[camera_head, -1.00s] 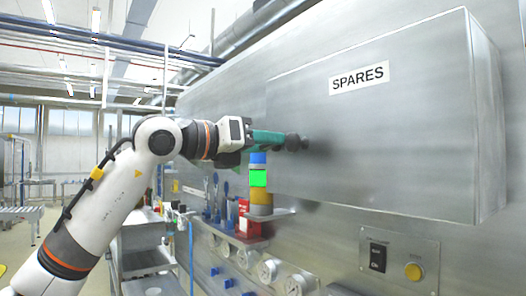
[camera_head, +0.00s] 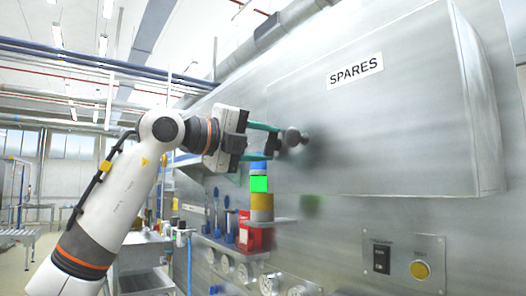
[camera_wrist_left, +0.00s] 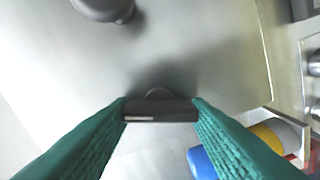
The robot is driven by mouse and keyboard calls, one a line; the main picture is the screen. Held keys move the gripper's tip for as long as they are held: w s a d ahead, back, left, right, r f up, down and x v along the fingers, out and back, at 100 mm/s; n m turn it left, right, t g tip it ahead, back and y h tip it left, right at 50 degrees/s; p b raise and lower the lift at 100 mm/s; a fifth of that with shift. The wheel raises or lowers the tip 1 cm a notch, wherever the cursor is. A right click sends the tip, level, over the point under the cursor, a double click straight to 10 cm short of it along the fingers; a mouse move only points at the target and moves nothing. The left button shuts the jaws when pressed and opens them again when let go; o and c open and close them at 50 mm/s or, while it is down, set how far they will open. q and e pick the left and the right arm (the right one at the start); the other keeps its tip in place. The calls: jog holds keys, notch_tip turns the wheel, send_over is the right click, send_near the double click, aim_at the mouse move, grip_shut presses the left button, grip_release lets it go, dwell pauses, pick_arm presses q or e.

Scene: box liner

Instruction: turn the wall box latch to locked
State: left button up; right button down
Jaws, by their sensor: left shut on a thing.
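The grey wall box (camera_head: 400,120), labelled SPARES, is on the metal wall. A round dark knob (camera_head: 293,138) stands out near its left end; a rounded dark knob also shows at the top of the left wrist view (camera_wrist_left: 103,8). My left gripper (camera_head: 274,142) is at the box's left end, one teal finger above the other. In the left wrist view its fingertips are shut on the dark latch bar (camera_wrist_left: 160,112), which spans the gap between them. The latch is small in the head view, and I cannot tell whether it stands at locked. My right gripper is not in view.
A signal light with a lit green section (camera_head: 259,184) stands just below my left gripper. A red container (camera_head: 250,238) and a shelf with blue-handled tools are lower left. A switch panel (camera_head: 403,258) with a yellow button is below the box.

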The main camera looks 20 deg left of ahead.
pick_arm(q)
jog(key=shift+n+b, duration=0.95)
jog(key=shift+n, duration=1.25)
jog(key=o, duration=1)
jog(key=shift+s+a+f, duration=0.1)
jog(key=shift+a, duration=0.05)
jog(key=b+v, duration=0.3)
jog(key=v, duration=0.8)
jog(key=shift+s+a, duration=0.25)
jog(key=shift+s, duration=0.05)
